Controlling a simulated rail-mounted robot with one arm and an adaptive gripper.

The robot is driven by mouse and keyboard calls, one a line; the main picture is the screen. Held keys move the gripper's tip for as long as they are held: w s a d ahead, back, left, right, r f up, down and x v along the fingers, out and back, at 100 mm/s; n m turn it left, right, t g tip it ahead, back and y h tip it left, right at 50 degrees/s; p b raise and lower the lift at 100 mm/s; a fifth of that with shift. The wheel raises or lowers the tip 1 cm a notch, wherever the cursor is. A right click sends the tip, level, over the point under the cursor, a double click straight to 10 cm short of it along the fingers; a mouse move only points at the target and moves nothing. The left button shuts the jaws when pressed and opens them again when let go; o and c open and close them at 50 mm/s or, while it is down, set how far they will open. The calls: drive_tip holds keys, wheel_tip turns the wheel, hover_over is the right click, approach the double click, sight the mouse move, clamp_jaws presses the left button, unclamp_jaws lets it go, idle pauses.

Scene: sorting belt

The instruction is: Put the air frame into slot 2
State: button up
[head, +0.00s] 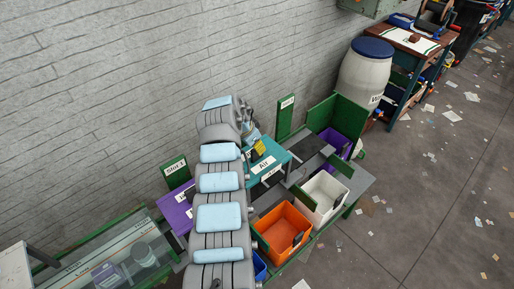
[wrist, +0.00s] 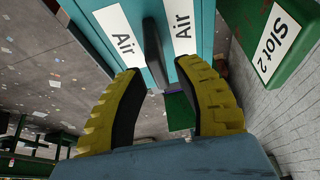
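The air frame is teal with white "Air" labels. In the head view the air frame (head: 273,160) sits on the green station, just right of my arm. In the wrist view the air frame (wrist: 210,22) fills the top, with a dark handle bar (wrist: 154,45) between its two labels. My gripper (wrist: 160,68) has yellow fingers on either side of this bar, with gaps visible, so it looks open. My gripper also shows small in the head view (head: 257,149). The Slot 2 sign (wrist: 272,43) is on a green post at the right of the wrist view.
A Slot 1 sign (head: 174,168) stands left of my arm beside a purple frame (head: 176,210). An orange bin (head: 282,236) and a white bin (head: 323,196) stand in front. A purple container (head: 333,139) is at the right. A barrel (head: 366,75) stands behind.

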drive_tip(key=v, duration=0.8)
idle(0.4)
